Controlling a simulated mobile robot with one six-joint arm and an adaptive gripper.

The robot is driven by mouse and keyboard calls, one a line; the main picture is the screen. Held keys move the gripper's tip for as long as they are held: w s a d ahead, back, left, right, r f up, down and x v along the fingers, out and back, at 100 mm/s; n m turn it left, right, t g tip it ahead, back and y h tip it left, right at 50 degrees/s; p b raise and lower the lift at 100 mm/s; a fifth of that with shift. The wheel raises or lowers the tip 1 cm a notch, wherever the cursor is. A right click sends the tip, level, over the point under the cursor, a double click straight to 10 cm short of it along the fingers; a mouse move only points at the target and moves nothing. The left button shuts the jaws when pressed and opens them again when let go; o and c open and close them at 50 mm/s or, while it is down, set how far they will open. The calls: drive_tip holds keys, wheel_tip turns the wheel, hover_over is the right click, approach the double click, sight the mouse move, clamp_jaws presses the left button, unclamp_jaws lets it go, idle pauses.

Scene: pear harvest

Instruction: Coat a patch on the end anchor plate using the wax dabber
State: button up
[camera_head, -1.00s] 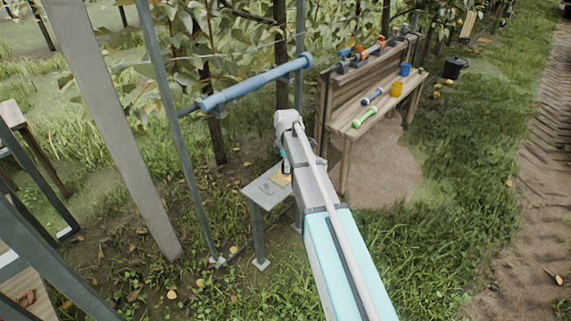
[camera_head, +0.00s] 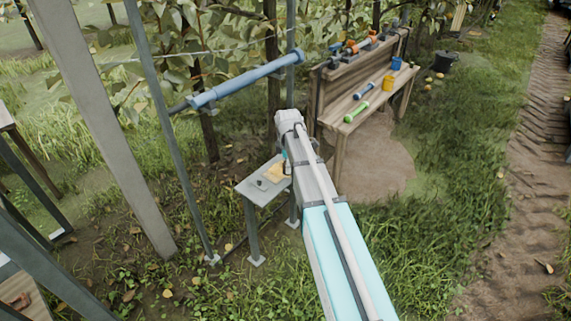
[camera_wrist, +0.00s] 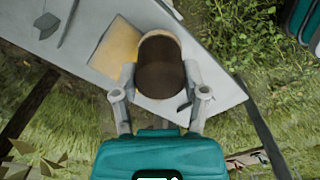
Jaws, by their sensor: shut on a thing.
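The end anchor plate (camera_head: 250,190) is a grey slab on posts. It carries a tan patch (camera_head: 274,172) and small dark fittings; in the wrist view, the plate (camera_wrist: 226,88) and patch (camera_wrist: 116,50) lie beyond the fingers. My gripper (camera_wrist: 160,92) is shut on the wax dabber (camera_wrist: 160,62), seen as a dark brown rounded piece with a pale rim. The dabber overlaps the right edge of the tan patch in that view; whether it touches the plate I cannot tell. In the head view, my arm hides most of my gripper, by the plate's right edge.
A wooden bench (camera_head: 341,125) stands behind, with a green tool (camera_head: 355,112), an orange cup (camera_head: 387,84) and a blue cup (camera_head: 396,63). Grey posts (camera_head: 110,140) stand to the left. Grass lies to the right.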

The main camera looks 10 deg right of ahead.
drive_tip(key=shift+w, duration=0.1)
drive_tip(key=shift+w+d, duration=0.4)
drive_tip(key=shift+d, duration=0.25)
idle(0.3)
drive_tip(key=shift+w+a, duration=0.6)
drive_tip(key=shift+w, duration=0.2)
drive_tip(key=shift+w+a, duration=0.6)
drive_tip(key=shift+w, duration=0.15)
drive_tip(key=shift+w, duration=0.1)
drive_tip(key=shift+w+a, duration=1.15)
drive_tip(key=shift+w, duration=0.3)
drive_tip(key=shift+r, duration=0.1)
drive_tip(key=shift+r+p, duration=2.85)
drive_tip(key=shift+p, duration=0.05)
